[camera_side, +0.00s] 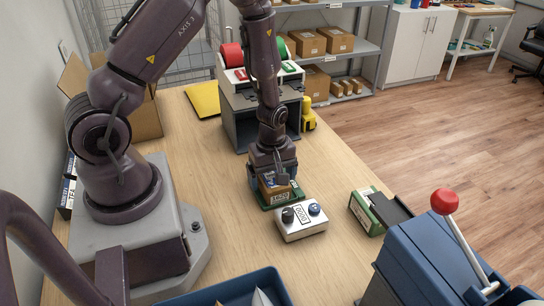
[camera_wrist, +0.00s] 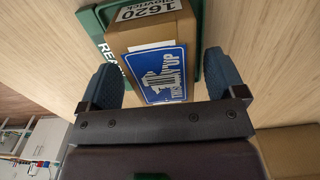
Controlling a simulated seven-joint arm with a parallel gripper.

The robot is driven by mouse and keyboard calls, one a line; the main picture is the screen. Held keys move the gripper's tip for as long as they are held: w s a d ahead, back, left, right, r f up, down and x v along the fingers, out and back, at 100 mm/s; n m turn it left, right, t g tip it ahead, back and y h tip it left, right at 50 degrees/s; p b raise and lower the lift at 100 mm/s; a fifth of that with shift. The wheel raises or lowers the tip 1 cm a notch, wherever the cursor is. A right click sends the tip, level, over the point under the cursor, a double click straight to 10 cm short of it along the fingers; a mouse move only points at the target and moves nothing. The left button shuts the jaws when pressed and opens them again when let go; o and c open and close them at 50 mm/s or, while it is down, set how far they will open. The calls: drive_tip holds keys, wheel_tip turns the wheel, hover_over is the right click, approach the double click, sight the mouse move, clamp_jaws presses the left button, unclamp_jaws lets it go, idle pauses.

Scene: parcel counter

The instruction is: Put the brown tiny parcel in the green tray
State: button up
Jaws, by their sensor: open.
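The brown tiny parcel (camera_side: 276,187) is in the green tray (camera_side: 271,206) or just above it in the side view, partly hidden under my gripper (camera_side: 273,179). In the wrist view the parcel (camera_wrist: 150,37) shows a white label reading 1620 and a blue label with white marks. The parcel lies between the two dark blue fingers of my gripper (camera_wrist: 164,66). The fingers are open, with a little space beside the parcel. The green tray (camera_wrist: 96,27), with white letters on its rim, shows beyond the parcel.
A white control box (camera_side: 301,222) with a knob and a blue button stands close in front of the tray. A green-and-white box (camera_side: 364,212) is to the right. A blue bin (camera_side: 262,281) is nearest. A tape dispenser stand (camera_side: 239,125) is behind my gripper.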

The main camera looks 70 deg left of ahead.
drive_tip(key=s+d+r+m+t, duration=0.15)
drive_tip(key=r+m, duration=0.25)
drive_tip(key=r, duration=0.8)
drive_tip(key=d+r+m+t, duration=0.1)
drive_tip(key=d+r+m, duration=0.25)
drive_tip(key=r, duration=0.85)
drive_tip(key=s+d+r+m+t, duration=0.3)
drive_tip(key=s+r+m, duration=0.5)
drive_tip(key=m, duration=0.2)
drive_tip(key=shift+s+r, duration=0.25)
drive_tip(key=shift+r, duration=0.1)
